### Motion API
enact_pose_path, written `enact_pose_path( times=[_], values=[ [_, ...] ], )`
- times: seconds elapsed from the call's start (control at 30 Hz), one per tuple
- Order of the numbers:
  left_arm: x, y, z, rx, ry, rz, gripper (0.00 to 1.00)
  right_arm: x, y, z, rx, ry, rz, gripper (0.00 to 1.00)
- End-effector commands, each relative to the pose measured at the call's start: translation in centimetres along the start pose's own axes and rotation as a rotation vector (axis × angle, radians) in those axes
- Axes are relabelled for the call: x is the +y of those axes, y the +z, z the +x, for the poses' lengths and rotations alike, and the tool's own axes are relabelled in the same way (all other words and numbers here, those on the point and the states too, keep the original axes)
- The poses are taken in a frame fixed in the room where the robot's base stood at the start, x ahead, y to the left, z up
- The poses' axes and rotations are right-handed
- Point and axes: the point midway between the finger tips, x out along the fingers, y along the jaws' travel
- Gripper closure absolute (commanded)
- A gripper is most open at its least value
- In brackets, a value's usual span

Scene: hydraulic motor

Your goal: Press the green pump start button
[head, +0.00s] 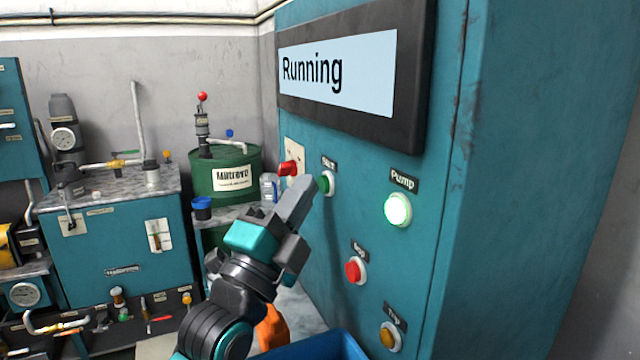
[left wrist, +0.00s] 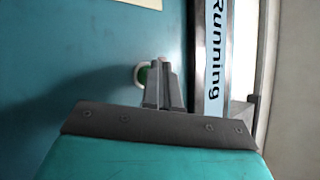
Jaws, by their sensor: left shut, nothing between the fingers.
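The green start button (head: 323,184) sits in a pale ring on the teal control cabinet (head: 500,200), under a small dark label. My left gripper (head: 306,184) is shut and empty, its fingertips beside the button's left side in the head view. In the left wrist view the closed fingers (left wrist: 161,68) partly hide the green button (left wrist: 143,77); I cannot tell if they touch it. My right gripper is not in view.
A red button (head: 355,270) and an amber one (head: 390,337) sit lower on the cabinet. A red switch (head: 288,168) is just left of the green button. A green drum (head: 225,172) stands behind, and a blue bin (head: 318,345) is below.

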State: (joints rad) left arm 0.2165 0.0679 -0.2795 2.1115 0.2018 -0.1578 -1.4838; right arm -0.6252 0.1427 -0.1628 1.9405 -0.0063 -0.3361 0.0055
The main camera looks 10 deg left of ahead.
Motion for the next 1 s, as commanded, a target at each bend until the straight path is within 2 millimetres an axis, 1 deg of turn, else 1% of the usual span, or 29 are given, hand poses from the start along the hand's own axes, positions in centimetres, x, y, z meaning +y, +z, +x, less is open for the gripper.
enact_pose_path(
  times=[0.27,0.63,1.0],
  values=[
    [-0.7,0.6,-0.9,0.001,0.001,0.001,1.00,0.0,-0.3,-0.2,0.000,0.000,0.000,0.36],
    [-0.8,0.8,-1.2,0.000,0.001,0.001,1.00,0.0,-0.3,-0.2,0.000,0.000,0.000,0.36],
    [-2.6,2.7,-3.7,0.000,0.002,0.002,1.00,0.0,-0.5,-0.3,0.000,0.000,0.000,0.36]
  ],
)
